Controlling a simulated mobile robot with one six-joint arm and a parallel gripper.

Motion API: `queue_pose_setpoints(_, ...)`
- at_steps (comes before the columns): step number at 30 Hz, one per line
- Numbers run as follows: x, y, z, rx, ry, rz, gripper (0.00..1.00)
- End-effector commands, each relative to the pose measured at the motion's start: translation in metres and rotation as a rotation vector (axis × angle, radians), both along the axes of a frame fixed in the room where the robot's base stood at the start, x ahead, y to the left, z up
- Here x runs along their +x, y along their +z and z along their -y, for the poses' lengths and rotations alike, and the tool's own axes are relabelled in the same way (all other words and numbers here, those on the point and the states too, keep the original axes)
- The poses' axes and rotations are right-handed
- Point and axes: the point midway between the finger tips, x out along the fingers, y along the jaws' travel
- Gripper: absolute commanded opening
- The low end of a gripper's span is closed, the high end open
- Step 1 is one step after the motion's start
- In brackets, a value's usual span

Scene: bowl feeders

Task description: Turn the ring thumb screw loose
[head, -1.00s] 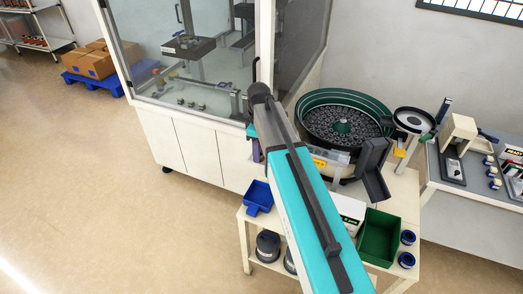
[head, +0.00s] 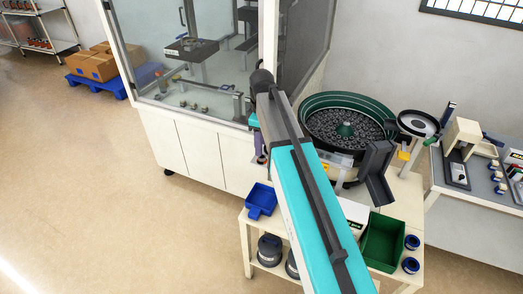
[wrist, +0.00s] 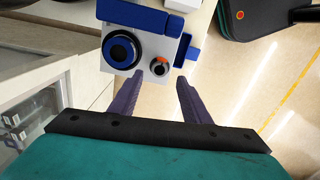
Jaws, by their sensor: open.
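In the wrist view, a light grey block with blue parts (wrist: 150,45) lies just beyond my gripper. On its face sit a large blue ring with a black centre (wrist: 120,52) and a small round part with a dark ring and an orange mark (wrist: 159,67). Which of these is the ring thumb screw I cannot tell for sure. My gripper (wrist: 159,80) is open, its two purple fingers apart and empty. The small round part appears just ahead of the gap between the fingertips. In the head view my arm hides most of the gripper and this block.
A bowl feeder (head: 346,119) full of small dark parts stands right of my arm. A blue bin (head: 262,200) and a green bin (head: 383,243) are at the stand's front. A glazed machine cabinet (head: 190,150) is at left. Open floor lies left.

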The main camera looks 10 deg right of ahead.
Motion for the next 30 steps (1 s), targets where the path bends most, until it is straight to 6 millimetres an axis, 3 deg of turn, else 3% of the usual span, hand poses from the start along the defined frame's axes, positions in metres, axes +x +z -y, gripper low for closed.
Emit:
queue_pose_setpoints(18,0.000,0.070,0.000,0.001,0.001,0.001,0.43)
queue_pose_setpoints(30,-0.001,0.090,0.000,0.001,0.001,-0.002,0.43)
